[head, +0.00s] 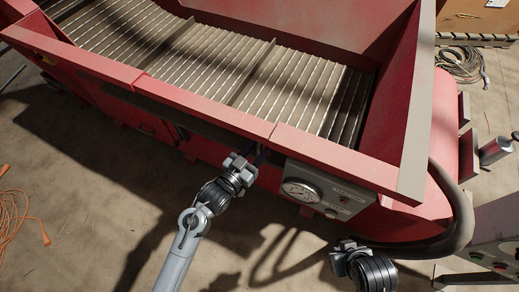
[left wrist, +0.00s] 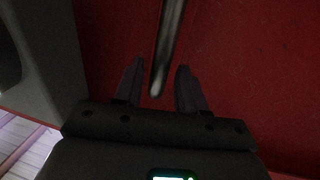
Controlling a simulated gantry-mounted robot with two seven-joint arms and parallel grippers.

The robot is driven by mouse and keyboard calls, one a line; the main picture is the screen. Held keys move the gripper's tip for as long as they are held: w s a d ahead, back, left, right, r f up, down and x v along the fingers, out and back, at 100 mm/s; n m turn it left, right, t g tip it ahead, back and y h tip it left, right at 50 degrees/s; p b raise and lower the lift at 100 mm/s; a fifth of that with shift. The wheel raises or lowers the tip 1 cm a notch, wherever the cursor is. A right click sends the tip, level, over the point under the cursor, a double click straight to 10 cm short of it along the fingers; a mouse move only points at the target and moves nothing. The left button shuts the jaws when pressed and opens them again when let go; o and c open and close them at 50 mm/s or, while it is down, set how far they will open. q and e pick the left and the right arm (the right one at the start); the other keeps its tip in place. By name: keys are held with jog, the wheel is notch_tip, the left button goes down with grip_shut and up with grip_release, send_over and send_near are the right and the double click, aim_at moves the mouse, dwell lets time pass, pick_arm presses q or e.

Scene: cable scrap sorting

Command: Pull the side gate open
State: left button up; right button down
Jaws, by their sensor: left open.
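The side gate (head: 205,108) appears to be the middle red section of the machine's near wall, and it looks closed, in line with its neighbours. My left gripper (head: 259,156) is at the gate's face near its right end, below the top rail. In the left wrist view the gripper (left wrist: 158,90) is open. A grey bar (left wrist: 170,45), perhaps the gate's handle, runs between its two fingers, with a gap on either side. Red panel (left wrist: 245,70) lies behind. My right gripper (head: 346,248) is low in the head view, away from the gate; its fingers cannot be made out.
A control box with a round gauge (head: 301,191) sits just right of my left gripper. A ribbed metal deck (head: 205,60) lies inside the machine. A thick black hose (head: 440,240) curves at right. Orange cable (head: 15,220) lies on the floor at left.

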pick_arm(q)
jog(key=shift+w+d, duration=0.35)
grip_shut()
